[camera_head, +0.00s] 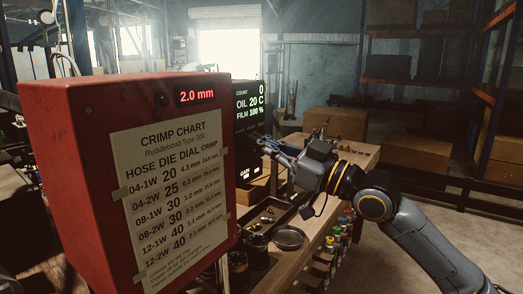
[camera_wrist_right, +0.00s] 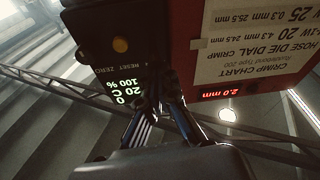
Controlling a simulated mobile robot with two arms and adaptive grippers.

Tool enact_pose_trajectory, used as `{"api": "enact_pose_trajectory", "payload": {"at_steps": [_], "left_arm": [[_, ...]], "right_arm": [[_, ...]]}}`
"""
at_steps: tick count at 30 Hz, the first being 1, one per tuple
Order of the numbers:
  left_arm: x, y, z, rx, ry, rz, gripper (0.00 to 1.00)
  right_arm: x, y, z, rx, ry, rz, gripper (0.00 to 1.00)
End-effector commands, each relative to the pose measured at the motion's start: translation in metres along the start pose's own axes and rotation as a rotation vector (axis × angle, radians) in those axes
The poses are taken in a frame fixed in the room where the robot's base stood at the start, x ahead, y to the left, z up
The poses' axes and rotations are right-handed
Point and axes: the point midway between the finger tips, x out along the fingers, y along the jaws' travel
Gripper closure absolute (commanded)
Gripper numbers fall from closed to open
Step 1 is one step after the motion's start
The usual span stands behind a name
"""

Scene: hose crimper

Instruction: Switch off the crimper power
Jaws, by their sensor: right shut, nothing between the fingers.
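The crimper is a big red box (camera_head: 85,130) at the left of the head view, with a paper crimp chart on its front and a red 2.0 mm display (camera_head: 197,96). A black control panel (camera_head: 246,92) with green readings stands behind its right edge. My right gripper (camera_head: 266,143) is shut and empty, its tips close to the panel's lower right side; I cannot tell whether they touch. In the wrist view, which is upside down, the shut fingers (camera_wrist_right: 171,98) overlap the panel beside the green text. A round orange button (camera_wrist_right: 121,45) shows on the panel. I cannot make out a power switch. My left gripper is out of view.
A wooden bench (camera_head: 290,262) below the right arm carries a round metal dish (camera_head: 289,237), dark jars and trays. Several coloured bottles stand along its right side. Cardboard boxes (camera_head: 336,122) and shelving are behind. The floor at right is clear.

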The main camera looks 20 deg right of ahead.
Motion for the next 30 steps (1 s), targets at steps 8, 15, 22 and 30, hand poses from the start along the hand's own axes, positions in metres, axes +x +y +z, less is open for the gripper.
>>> {"api": "enact_pose_trajectory", "payload": {"at_steps": [8,15,22,30], "left_arm": [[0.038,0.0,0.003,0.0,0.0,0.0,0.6],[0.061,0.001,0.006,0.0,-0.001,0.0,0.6],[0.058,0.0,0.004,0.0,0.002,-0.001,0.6],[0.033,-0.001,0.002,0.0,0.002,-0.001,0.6]], "right_arm": [[-0.006,-0.004,0.017,0.001,0.04,0.007,1.0],[-0.008,-0.003,0.014,-0.012,0.188,0.035,1.0],[-0.007,-0.003,0.012,-0.011,0.185,0.034,1.0],[0.003,0.001,-0.011,-0.012,0.185,0.037,1.0]]}}
